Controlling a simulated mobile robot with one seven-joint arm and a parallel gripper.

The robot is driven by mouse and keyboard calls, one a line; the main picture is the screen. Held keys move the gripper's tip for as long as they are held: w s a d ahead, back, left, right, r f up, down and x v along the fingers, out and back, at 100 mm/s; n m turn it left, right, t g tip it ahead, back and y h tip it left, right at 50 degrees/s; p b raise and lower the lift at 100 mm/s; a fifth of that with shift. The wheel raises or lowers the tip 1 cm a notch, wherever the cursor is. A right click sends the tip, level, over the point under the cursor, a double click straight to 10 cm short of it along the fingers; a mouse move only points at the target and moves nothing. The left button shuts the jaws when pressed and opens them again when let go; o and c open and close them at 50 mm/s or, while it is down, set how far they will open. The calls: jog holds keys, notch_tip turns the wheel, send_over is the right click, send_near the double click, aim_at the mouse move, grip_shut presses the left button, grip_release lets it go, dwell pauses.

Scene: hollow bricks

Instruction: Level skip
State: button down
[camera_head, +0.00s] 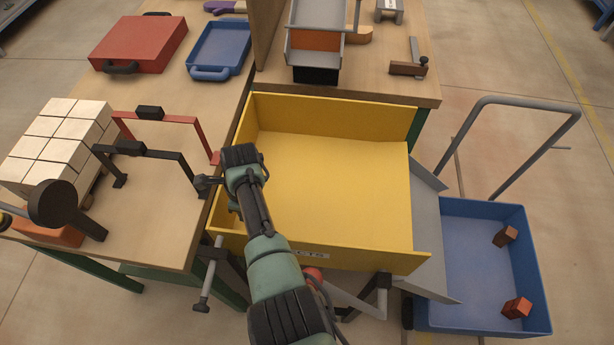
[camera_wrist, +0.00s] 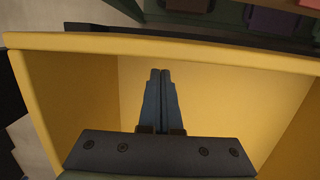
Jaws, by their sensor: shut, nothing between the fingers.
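The skip (camera_head: 335,185) is a large yellow open box in the middle of the head view. Its inside looks empty. Its floor seems to slope toward the grey chute (camera_head: 432,225) on its right, though the exact tilt is hard to judge. My gripper (camera_head: 238,160) is over the skip's left wall, and its fingertips are hard to make out there. In the wrist view the fingers of my gripper (camera_wrist: 160,75) are shut together and empty, in front of the skip's yellow inside (camera_wrist: 215,95). I cannot tell whether they touch it.
A blue cart (camera_head: 465,325) with two small brown bricks (camera_head: 505,236) stands right of the chute. The left bench holds pale blocks (camera_head: 62,140), a red frame (camera_head: 180,118), a dark frame (camera_head: 150,153), a red case (camera_head: 138,43) and a blue tray (camera_head: 218,48). A bar handle (camera_head: 207,285) hangs at the skip's lower left.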

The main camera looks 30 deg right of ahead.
jog(key=shift+g+h, duration=0.5)
jog(key=shift+h, duration=0.3)
jog(key=f+b, duration=0.6)
jog(key=shift+w+a, duration=0.15)
jog(key=shift+a, duration=0.05)
jog(key=shift+f, duration=0.15)
